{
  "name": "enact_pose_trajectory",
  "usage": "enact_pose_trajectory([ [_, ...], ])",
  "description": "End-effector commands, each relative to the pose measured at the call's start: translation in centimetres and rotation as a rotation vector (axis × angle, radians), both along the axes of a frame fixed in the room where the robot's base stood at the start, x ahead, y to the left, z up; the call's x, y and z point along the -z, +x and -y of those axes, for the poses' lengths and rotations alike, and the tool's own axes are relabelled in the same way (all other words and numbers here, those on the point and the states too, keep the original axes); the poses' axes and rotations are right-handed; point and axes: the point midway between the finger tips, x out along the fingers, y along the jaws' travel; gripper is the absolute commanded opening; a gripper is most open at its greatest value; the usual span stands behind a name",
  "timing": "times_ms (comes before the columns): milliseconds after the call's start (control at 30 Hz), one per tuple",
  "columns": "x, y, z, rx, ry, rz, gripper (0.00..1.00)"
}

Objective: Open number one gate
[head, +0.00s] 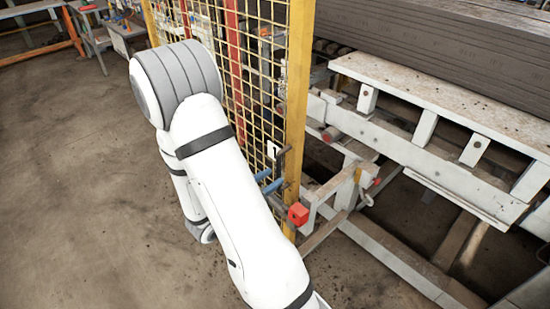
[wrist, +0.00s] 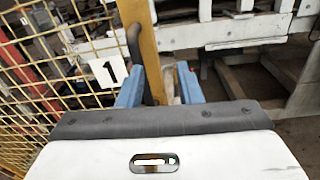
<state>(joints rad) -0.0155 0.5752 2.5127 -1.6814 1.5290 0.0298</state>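The number one gate (head: 262,75) is a yellow wire-mesh panel with a yellow post (head: 298,95) at its right edge. A white sign with a black "1" (wrist: 108,71) hangs on the mesh. A dark upright handle (wrist: 134,44) is beside the post; it also shows in the head view (head: 284,160). My gripper (wrist: 159,72) has blue fingers set wide apart. In the wrist view, the post and the handle's lower part appear between them. My gripper also shows at the post in the head view (head: 270,182). Whether a finger touches the handle cannot be told.
Right of the post stands a white machine frame (head: 440,165) with a stack of long grey boards (head: 450,45). Concrete floor (head: 75,190) is clear on the left; workbenches stand at the back left.

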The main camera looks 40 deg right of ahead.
Motion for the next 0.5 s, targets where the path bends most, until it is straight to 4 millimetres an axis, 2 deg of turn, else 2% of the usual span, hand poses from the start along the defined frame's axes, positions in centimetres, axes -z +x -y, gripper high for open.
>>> enact_pose_trajectory([
  [100, 1.0, 1.5, -0.4, -0.097, -0.036, -0.056, 0.32],
  [267, 1.4, 2.4, -0.2, -0.144, -0.053, -0.076, 0.32],
  [500, 1.3, 3.1, 2.7, -0.142, -0.052, -0.076, 0.32],
])
